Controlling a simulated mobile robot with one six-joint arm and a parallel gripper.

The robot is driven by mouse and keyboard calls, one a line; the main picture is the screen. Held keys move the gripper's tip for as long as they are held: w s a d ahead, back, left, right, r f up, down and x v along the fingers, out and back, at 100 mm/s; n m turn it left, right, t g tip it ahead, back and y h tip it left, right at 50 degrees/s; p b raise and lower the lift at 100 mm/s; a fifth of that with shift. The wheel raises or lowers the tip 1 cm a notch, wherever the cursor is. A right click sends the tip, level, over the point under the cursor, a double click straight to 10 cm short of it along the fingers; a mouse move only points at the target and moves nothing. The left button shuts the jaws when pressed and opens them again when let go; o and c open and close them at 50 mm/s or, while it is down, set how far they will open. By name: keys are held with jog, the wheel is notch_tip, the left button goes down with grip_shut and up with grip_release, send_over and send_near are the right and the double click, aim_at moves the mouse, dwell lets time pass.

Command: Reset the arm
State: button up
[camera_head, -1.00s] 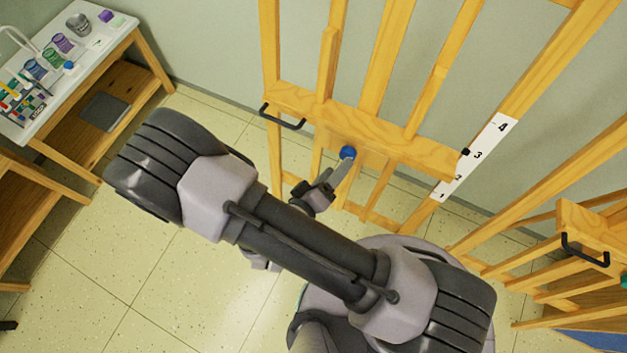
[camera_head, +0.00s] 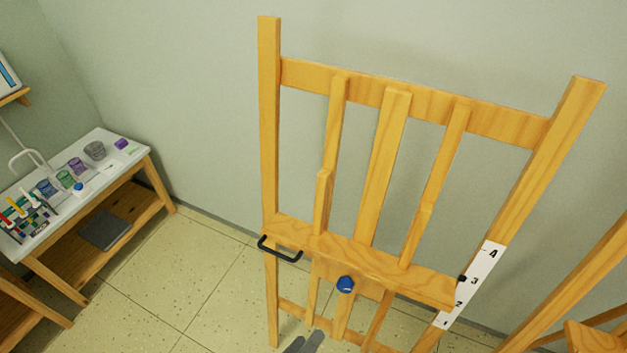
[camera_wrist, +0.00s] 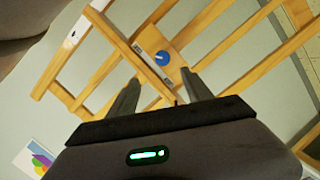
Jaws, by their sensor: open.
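My gripper (camera_wrist: 160,77) is open in the wrist view, its two dark fingers apart with nothing between them. It points toward a wooden easel (camera_wrist: 108,32), and the easel's blue knob (camera_wrist: 162,58) shows just beyond the fingertips. I cannot tell the exact gap to the knob. In the head view the easel (camera_head: 385,145) stands upright against the wall, with its blue knob (camera_head: 345,285) below the ledge. Only a small grey part of my arm shows at the bottom edge there; the rest is out of frame.
A black handle (camera_head: 280,250) sticks out at the ledge's left. A white numbered scale (camera_head: 472,284) is on the right leg. A side table (camera_head: 125,155) with cups and paints stands at the left. Another easel (camera_head: 590,335) is partly visible at the lower right. Floor between is clear.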

jog(key=w+d+r+m+g+y+b, duration=0.1)
jog(key=d+r+m+g+y, duration=0.1)
jog(key=r, duration=0.5)
jog(key=w+d+r+m+g+y+b, duration=0.1)
jog(key=d+r+m+g+y+b, duration=0.1)
jog(key=d+r+m+y, duration=0.2)
jog(key=w+d+r+m+g+y+b, duration=0.1)
jog(key=d+r+m+g+y+b, duration=0.1)
jog(key=d+r, duration=0.6)
notch_tip(320, 180, up, 4)
jog(key=m+g+y, duration=0.1)
jog(key=m, duration=0.1)
jog(key=shift+w+d+r+m+y, duration=0.15)
jog(key=shift+d+m+y, duration=0.1)
jog(key=shift+m+y, duration=0.15)
